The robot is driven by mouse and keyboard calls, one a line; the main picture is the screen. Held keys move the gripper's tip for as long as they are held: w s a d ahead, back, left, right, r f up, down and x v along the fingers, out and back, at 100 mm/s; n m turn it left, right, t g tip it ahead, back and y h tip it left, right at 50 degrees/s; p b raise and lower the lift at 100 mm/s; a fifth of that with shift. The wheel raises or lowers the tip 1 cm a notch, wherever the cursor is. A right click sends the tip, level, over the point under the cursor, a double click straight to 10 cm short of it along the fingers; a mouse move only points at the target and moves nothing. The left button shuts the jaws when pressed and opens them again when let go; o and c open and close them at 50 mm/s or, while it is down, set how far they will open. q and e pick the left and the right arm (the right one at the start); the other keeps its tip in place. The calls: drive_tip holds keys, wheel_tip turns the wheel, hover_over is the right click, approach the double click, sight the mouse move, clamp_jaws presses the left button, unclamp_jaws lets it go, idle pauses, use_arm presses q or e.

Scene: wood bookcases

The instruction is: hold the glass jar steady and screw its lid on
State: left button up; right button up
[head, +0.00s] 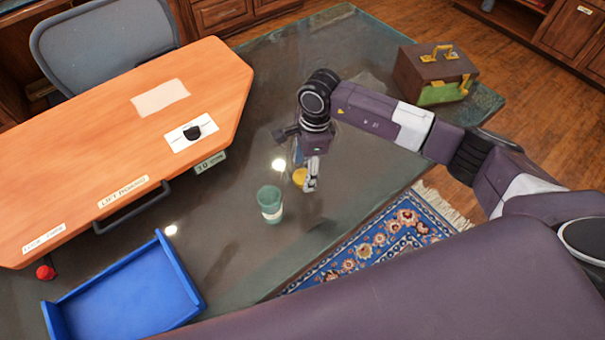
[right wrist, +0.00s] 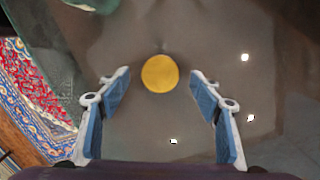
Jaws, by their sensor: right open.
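The glass jar (head: 271,204) is a green-tinted tumbler shape with a pale label, upright on the glass tabletop. Its green glass also shows at the upper left of the right wrist view (right wrist: 48,38). The yellow round lid (head: 299,178) lies on the tabletop just right of and behind the jar, apart from it. My right gripper (head: 310,186) points down beside the lid. In the right wrist view the fingers stand open, with the lid (right wrist: 160,74) seen between and beyond their tips. My left gripper is not in view.
A blue tray (head: 183,263) lies at the lower left. An orange raised desk panel (head: 100,130) with a black handle fills the left. A brown box with yellow handles (head: 418,78) stands at the far right corner. The tabletop around the jar is clear; its edge borders a rug (head: 395,240).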

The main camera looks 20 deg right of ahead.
sight(303, 176)
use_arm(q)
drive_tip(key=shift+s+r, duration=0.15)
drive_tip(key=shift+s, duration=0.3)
use_arm(e)
drive_tip(key=shift+a+f, duration=0.15)
drive_tip(key=shift+f, duration=0.65)
drive_tip(key=c, duration=1.1)
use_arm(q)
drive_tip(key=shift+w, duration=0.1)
use_arm(e)
drive_tip(key=shift+c, duration=0.3)
drive_tip(key=shift+r, duration=0.15)
drive_tip(key=shift+r, duration=0.6)
use_arm(q)
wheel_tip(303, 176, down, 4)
drive_tip(key=b, duration=0.3)
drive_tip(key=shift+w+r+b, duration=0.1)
drive_tip(key=shift+b, duration=0.3)
use_arm(e)
wheel_tip(303, 176, up, 19)
drive_tip(key=shift+f, duration=0.15)
